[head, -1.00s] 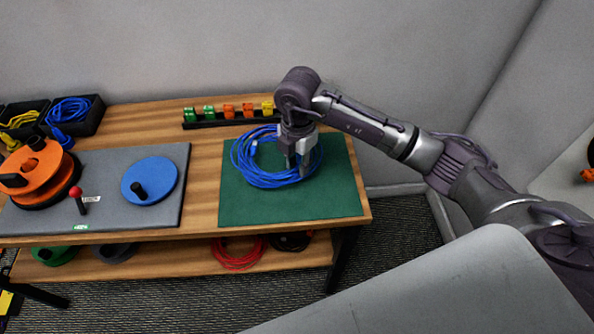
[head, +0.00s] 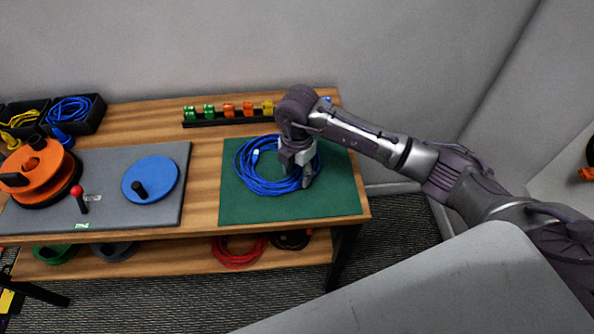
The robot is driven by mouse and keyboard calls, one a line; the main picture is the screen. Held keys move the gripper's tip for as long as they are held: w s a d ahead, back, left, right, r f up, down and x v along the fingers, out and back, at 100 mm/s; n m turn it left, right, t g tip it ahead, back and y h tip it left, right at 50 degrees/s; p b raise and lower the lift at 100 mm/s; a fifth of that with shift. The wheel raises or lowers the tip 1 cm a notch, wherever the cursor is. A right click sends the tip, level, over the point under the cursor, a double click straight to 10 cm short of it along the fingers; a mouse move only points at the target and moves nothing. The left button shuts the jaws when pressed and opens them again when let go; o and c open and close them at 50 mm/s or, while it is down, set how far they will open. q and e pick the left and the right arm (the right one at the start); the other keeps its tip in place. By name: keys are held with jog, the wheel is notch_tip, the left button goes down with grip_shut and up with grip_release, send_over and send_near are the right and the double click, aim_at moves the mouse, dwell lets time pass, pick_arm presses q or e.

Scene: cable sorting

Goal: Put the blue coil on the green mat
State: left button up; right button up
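The blue coil (head: 262,186) lies over the green mat (head: 335,200), fully within its outline as seen from the head. It appears to rest on the mat or be just above it. My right gripper (head: 305,180) reaches down at the right side of the coil and appears shut on its strands. The fingertips are partly hidden among the loops. My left gripper is not in view.
A rack of coloured clips (head: 228,117) stands behind the mat. Left of the mat is a grey board (head: 110,215) with a blue disc (head: 160,178) and an orange spool (head: 45,165). Black bins (head: 93,122) with cables stand at the back left. A red coil (head: 238,260) lies on the lower shelf.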

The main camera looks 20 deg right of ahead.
jog(key=shift+r, duration=0.1)
notch_tip(320, 180, up, 12)
jog(key=shift+b, duration=0.45)
